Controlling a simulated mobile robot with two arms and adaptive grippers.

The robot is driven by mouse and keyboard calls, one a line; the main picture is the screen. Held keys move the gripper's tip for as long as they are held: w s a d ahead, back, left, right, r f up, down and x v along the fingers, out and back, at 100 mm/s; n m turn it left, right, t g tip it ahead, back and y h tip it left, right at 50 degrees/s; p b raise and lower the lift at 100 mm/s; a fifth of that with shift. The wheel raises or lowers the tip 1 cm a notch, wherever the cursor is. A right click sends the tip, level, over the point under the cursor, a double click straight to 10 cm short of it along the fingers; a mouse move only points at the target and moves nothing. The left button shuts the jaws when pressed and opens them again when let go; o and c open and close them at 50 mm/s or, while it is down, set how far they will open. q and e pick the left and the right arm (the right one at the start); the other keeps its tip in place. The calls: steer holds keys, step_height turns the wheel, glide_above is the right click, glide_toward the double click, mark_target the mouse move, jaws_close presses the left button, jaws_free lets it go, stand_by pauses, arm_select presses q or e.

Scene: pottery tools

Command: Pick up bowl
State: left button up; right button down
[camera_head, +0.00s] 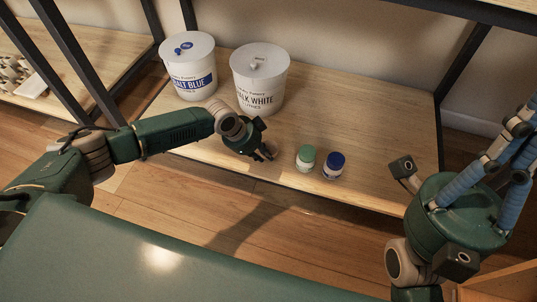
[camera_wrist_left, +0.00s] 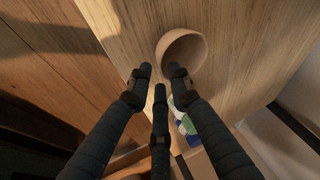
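A tan, round bowl (camera_wrist_left: 180,49) sits on the wooden shelf in the left wrist view, just beyond my left fingertips. In the head view I cannot make it out; my left gripper (camera_head: 264,152) seems to cover it. The left gripper's three dark fingers (camera_wrist_left: 160,76) are spread apart with nothing between them. The fingertips are close to the bowl's near edge; I cannot tell whether they touch it. My right gripper (camera_head: 510,150) is at the right of the head view, away from the bowl, its blue-wrapped fingers raised and partly cut off by the picture edge.
A cobalt blue tub (camera_head: 190,85) and a chalk white tub (camera_head: 258,90) stand behind my left gripper. A green-lidded jar (camera_head: 306,158) and a blue-lidded jar (camera_head: 333,165) stand to its right. The shelf (camera_head: 385,120) is clear at right; dark posts frame it.

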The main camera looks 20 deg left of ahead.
arm_select(q)
steer(key=b+x, duration=0.1)
steer(key=x, duration=0.2)
steer(key=shift+a+f, duration=0.1)
steer(key=shift+c, duration=0.6)
jaws_close()
